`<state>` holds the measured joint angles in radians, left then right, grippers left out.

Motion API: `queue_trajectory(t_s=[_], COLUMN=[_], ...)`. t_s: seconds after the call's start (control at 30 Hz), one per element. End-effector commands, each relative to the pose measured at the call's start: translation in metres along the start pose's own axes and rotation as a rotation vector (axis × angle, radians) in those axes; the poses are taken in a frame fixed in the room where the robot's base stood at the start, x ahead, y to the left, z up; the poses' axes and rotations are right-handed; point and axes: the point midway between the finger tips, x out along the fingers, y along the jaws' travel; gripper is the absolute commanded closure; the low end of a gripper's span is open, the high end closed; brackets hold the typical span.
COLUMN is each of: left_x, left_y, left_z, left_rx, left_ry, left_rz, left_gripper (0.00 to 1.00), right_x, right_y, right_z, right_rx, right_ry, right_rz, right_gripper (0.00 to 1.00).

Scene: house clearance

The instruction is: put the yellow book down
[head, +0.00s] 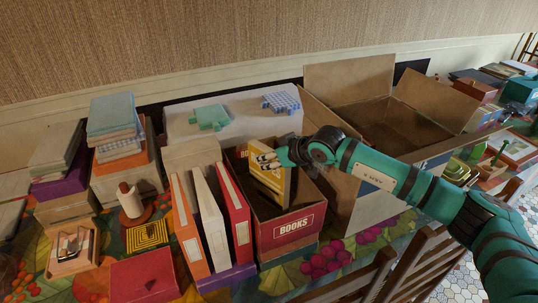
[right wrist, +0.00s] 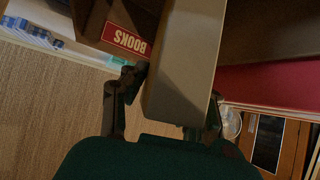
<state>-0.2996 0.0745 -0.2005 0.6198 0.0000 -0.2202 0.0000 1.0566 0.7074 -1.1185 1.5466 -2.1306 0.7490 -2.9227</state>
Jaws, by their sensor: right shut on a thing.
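The yellow book (head: 268,183) is upright and slightly tilted at the open top of the dark red box labelled BOOKS (head: 290,228). My right gripper (head: 285,158) is shut on its upper part. In the right wrist view the book (right wrist: 184,65) stands between the two fingers of the right gripper (right wrist: 170,100), its pale side facing the camera. The BOOKS label (right wrist: 126,41) shows upside down there. I cannot tell whether the book touches the box floor. My left gripper is not in view.
Orange, white and red binders (head: 210,218) stand just left of the box. A large open cardboard box (head: 345,120) is behind right. A white box with folded cloths (head: 180,128) is behind. Chair backs (head: 410,265) are in front.

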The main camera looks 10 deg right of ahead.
Motion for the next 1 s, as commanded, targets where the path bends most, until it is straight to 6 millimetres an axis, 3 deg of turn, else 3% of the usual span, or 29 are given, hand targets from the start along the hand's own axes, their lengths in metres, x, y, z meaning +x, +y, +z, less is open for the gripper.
queue_trajectory(t_s=[0.3, 0.33, 0.5, 0.87, 1.0], left_x=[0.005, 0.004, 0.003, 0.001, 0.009], left_y=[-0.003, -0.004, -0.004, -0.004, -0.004], left_z=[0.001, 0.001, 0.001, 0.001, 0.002], left_rx=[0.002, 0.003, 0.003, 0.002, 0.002], left_ry=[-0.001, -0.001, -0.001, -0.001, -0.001], left_rz=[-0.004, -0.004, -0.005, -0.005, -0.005], left_gripper=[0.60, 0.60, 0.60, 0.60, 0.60], right_x=[0.001, 0.001, 0.001, -0.003, -0.025], right_y=[0.001, 0.001, 0.001, 0.001, 0.002], right_z=[0.000, 0.001, 0.000, -0.001, 0.000], right_rx=[-0.001, -0.001, 0.000, -0.001, -0.003], right_ry=[0.006, 0.002, 0.002, 0.002, 0.005], right_rz=[0.001, 0.001, 0.001, 0.002, 0.003], right_gripper=[1.00, 0.70, 0.50, 0.50, 0.50])
